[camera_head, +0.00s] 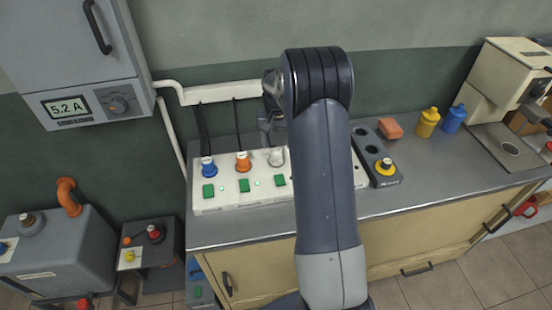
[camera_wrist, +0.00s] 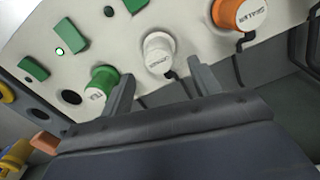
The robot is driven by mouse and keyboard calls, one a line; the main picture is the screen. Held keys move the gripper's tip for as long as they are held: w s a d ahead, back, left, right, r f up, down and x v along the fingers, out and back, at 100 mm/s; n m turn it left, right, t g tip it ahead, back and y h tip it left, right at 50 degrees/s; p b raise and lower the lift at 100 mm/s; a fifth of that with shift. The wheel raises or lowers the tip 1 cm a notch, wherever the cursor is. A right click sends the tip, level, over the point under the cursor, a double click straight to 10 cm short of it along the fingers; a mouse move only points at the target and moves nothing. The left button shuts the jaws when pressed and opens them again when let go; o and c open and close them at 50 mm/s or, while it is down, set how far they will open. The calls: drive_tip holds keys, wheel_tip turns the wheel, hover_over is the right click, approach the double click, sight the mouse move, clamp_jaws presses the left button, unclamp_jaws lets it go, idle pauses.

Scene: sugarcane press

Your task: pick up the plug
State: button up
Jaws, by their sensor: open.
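A white power strip (camera_head: 225,203) on the counter holds a blue plug (camera_head: 209,167), an orange plug (camera_head: 243,161) and a white plug (camera_head: 277,156). In the wrist view a green plug (camera_wrist: 104,80) stands left of the white plug (camera_wrist: 158,50), and the orange plug (camera_wrist: 230,14) is at the upper right. My gripper (camera_wrist: 161,72) is open and empty, its fingers spread below the white plug, with the left fingertip close beside the green plug. In the head view my arm hides the green plug and most of the gripper. A yellow plug (camera_head: 385,166) sits in a dark holder.
The dark holder (camera_head: 388,181) stands right of the strip, with empty holes. An orange block (camera_head: 390,128), yellow bottle (camera_head: 428,122) and blue bottle (camera_head: 453,118) stand behind it. A beige machine (camera_head: 497,75) is at the far right. Dark cords rise behind the strip.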

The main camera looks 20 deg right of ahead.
sight(276, 150)
drive_tip(key=f, duration=0.3)
drive_tip(key=f+p, duration=0.1)
drive_tip(key=shift+s+a+f, duration=0.15)
drive_tip(key=shift+s+f, duration=0.1)
drive_tip(key=shift+f, duration=0.15)
drive_tip(key=c, duration=1.1)
drive_tip(key=shift+r, duration=0.1)
